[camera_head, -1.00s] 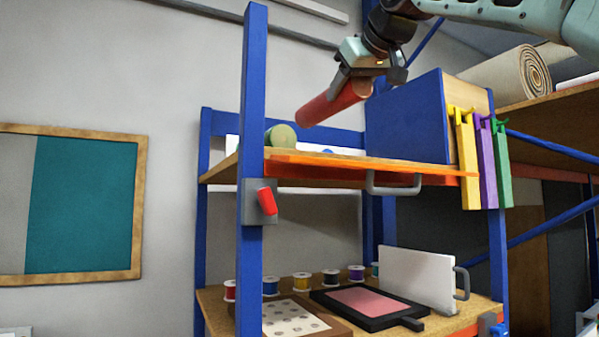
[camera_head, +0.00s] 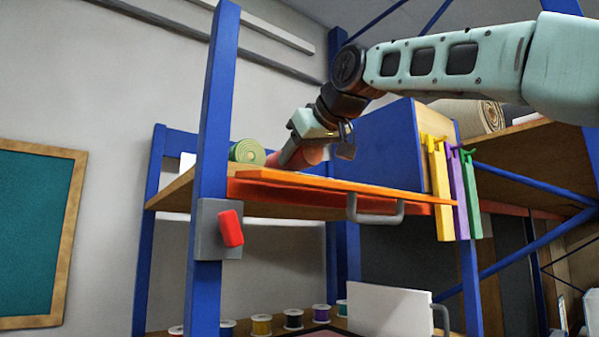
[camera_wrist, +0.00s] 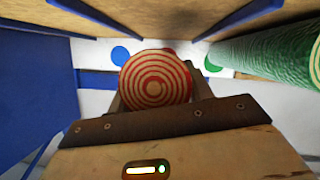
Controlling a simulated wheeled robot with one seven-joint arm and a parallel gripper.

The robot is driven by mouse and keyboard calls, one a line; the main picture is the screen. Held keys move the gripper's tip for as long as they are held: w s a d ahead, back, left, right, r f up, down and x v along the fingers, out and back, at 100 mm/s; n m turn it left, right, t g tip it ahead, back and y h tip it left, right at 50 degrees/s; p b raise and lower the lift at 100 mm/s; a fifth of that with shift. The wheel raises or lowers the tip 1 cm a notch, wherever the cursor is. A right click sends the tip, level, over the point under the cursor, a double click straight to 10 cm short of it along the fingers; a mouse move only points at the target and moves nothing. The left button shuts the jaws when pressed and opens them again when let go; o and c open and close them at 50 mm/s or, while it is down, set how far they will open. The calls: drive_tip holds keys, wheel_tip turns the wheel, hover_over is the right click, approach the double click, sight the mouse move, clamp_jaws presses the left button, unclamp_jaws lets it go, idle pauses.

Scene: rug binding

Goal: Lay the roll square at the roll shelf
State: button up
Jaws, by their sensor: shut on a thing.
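My gripper (camera_head: 314,138) is shut on a red roll (camera_head: 300,157), low over the upper shelf (camera_head: 177,194) of the blue-post rack. In the head view the roll's lower part is hidden behind the orange front edge (camera_head: 345,188), so I cannot tell whether it touches the shelf. The wrist view shows the roll's red and cream spiral end (camera_wrist: 155,80) between the jaws. A green roll (camera_head: 247,152) lies on the shelf to the left of the red roll. It also shows in the wrist view (camera_wrist: 265,50), at the upper right, apart from the red roll.
A blue-sided box or divider (camera_head: 375,150) stands right of the roll. Yellow, purple and green strips (camera_head: 440,190) hang at its right end. A grey handle (camera_head: 372,210) sticks out below the front edge. A red switch (camera_head: 230,228) is on the left post.

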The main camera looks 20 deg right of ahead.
sight(300, 169)
drive_tip(key=shift+f, duration=1.65)
drive_tip(key=o, duration=1)
drive_tip(key=shift+o, duration=0.2)
drive_tip(key=shift+s, duration=0.1)
drive_tip(key=b+v, duration=0.3)
drive_tip(key=v, duration=0.9)
drive_tip(key=shift+b, duration=0.3)
